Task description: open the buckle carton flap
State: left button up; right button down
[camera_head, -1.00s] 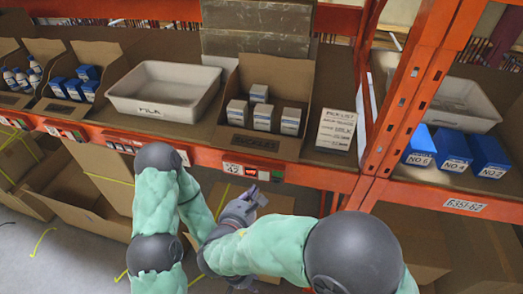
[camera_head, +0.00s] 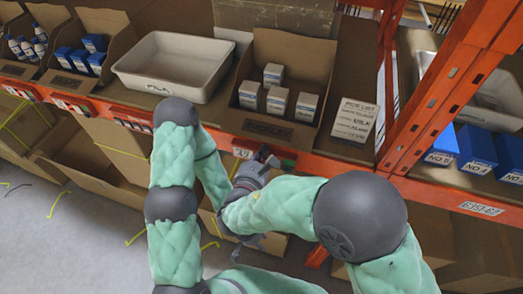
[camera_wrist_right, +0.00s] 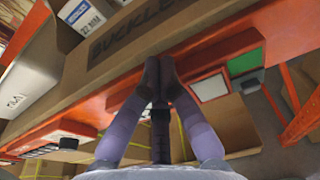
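The buckle carton (camera_head: 318,62) stands on the shelf with its top open, holding several small white boxes (camera_head: 277,100). Its front flap (camera_head: 236,122) carries a dark label; the label reads BUCKLE in the right wrist view (camera_wrist_right: 130,28). My right gripper (camera_head: 264,154) is in front of the orange shelf rail, just below the flap. In the right wrist view its fingertips (camera_wrist_right: 159,68) meet, with nothing visible between them, close under the flap's lower edge; contact cannot be told. My left gripper (camera_head: 250,240) is lower, below the rail, partly behind my arm; its fingers are unclear.
A white tray (camera_head: 125,70) stands left of the carton and a pick list card (camera_head: 353,119) right of it. The orange rail (camera_head: 335,170) runs below. Open cardboard boxes (camera_head: 85,165) sit below the shelf.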

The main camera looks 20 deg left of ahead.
aim_at(268, 138)
pick_arm(q)
jog(key=shift+w, duration=0.25)
pick_arm(e)
jog(key=shift+w+d, duration=0.1)
jog(key=shift+w, duration=0.25)
pick_arm(q)
jog(key=shift+r, duration=0.1)
notch_tip(268, 138, up, 4)
jog(key=p, duration=0.4)
jog(key=shift+r, duration=0.15)
pick_arm(e)
jog(key=r+g, duration=0.2)
jog(key=r, duration=0.1)
jog(key=shift+s+r+g, duration=0.25)
jog(key=shift+s+g, duration=0.05)
jog(key=shift+g, duration=0.1)
pick_arm(q)
jog(key=shift+r+p, duration=0.1)
jog(key=shift+p, duration=0.25)
pick_arm(e)
jog(key=shift+r, duration=0.15)
